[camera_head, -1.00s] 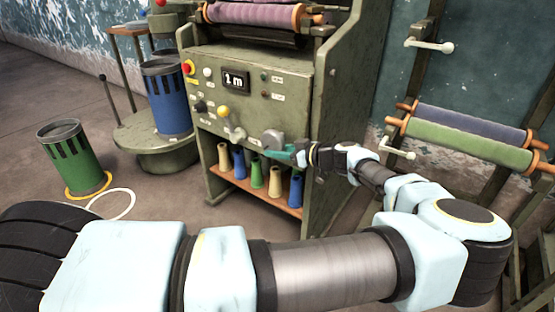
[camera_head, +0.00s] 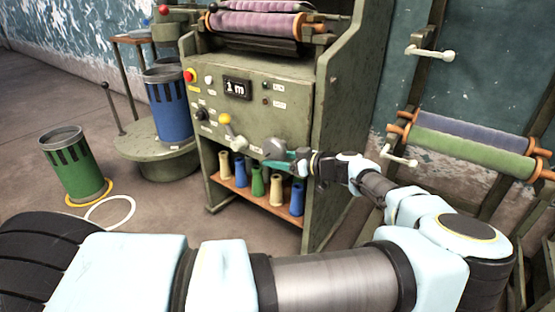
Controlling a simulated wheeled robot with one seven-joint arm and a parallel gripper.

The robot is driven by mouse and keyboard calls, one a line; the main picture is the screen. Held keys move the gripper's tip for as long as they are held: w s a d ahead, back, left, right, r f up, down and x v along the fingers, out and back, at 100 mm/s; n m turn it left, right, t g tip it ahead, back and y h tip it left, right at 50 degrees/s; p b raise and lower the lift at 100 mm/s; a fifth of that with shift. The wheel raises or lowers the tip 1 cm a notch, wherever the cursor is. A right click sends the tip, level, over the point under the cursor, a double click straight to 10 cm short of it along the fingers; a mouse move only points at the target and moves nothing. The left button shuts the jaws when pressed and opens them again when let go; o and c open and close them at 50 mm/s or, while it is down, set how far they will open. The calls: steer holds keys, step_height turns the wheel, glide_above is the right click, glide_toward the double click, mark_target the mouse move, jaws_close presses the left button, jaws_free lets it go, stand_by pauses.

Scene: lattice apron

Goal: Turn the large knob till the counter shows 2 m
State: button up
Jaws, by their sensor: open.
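The large grey knob (camera_head: 273,147) is at the lower right of the green machine's control panel (camera_head: 253,120). The counter (camera_head: 237,88) above it is a black display reading "1 m". My gripper (camera_head: 282,158), with teal fingers, is open at the knob, with its fingers around or just beside the knob. I cannot tell whether they touch it. My gripper partly hides the knob's lower right side.
A red button (camera_head: 189,75) is at the panel's upper left. Several cones (camera_head: 257,181) stand on the shelf below. A rack with a green roll (camera_head: 465,145) stands at right.

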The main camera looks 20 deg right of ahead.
steer(key=v, duration=1)
steer(key=shift+s+d, duration=0.25)
steer(key=shift+s, duration=0.05)
steer(key=shift+r, duration=0.1)
